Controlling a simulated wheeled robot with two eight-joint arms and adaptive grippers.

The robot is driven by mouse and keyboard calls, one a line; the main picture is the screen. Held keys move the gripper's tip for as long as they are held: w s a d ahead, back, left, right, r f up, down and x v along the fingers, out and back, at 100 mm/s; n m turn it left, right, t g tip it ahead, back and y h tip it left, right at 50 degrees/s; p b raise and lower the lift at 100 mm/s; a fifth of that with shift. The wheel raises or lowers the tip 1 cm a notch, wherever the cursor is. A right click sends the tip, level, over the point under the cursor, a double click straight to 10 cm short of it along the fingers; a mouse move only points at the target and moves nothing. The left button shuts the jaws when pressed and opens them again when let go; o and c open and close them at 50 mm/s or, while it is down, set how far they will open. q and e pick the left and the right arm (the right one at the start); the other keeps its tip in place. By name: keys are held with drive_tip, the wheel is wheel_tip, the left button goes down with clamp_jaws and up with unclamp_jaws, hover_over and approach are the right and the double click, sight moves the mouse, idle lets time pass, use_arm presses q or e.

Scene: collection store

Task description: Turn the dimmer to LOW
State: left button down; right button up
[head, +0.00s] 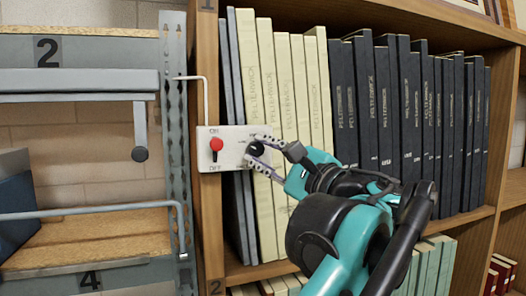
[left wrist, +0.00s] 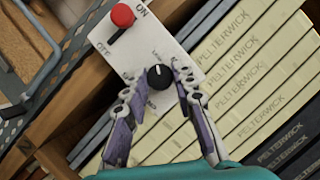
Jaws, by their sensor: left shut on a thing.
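The dimmer is a small round black knob (head: 254,149) on a white control panel (head: 232,134), which is fixed to the wooden upright at the left end of the bookcase. My left gripper (head: 258,149) is shut on the knob, one finger on each side. In the left wrist view the knob (left wrist: 158,77) sits between the fingertips (left wrist: 160,79), with a pale mark on its face. The small labels around the knob are too blurred to read and partly covered by the fingers. My right gripper is not in view.
A red-topped switch (head: 216,145) with ON and OFF labels is left of the knob on the same panel. Cream and dark binders (head: 380,105) fill the shelf behind my arm. A grey metal rack (head: 80,82) stands at the left, and a thin conduit (head: 205,95) runs above the panel.

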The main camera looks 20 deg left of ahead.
use_arm(q)
drive_tip(key=c, duration=1.2)
unclamp_jaws()
drive_tip(key=v, duration=1.2)
drive_tip(key=shift+a, duration=0.1)
drive_tip(key=a+f+n+g+h+b, duration=0.15)
drive_tip(key=a+f+b, duration=0.4)
drive_tip(key=f, duration=0.95)
drive_tip(key=a+f+g+h+b, duration=0.2)
drive_tip(key=a+f+h+b, duration=0.3)
drive_tip(key=f, duration=1)
drive_tip(key=a+f+n+g+h+b, duration=0.1)
drive_tip(key=a+f+b, duration=0.45)
drive_tip(key=f, duration=0.95)
drive_tip(key=s+d+f+n+h+b, duration=0.1)
drive_tip(key=s+f+n+h+b, duration=0.2)
drive_tip(key=f+b, duration=0.4)
drive_tip(key=s+d+f+n+h+b, duration=0.1)
drive_tip(key=s+f+n+h+b, duration=0.2)
drive_tip(key=f, duration=2.1)
drive_tip(key=s+d+f+n+h+b, duration=0.1)
drive_tip(key=s+f+n+h+b, duration=0.2)
drive_tip(key=f+b, duration=0.9)
drive_tip(key=shift+s+f+n, duration=0.2)
drive_tip(key=shift+f+n, duration=0.15)
drive_tip(key=shift+f, duration=0.7)
drive_tip(key=shift+s+f+n, duration=0.15)
drive_tip(key=shift+f+n, duration=0.15)
drive_tip(key=shift+f, duration=0.75)
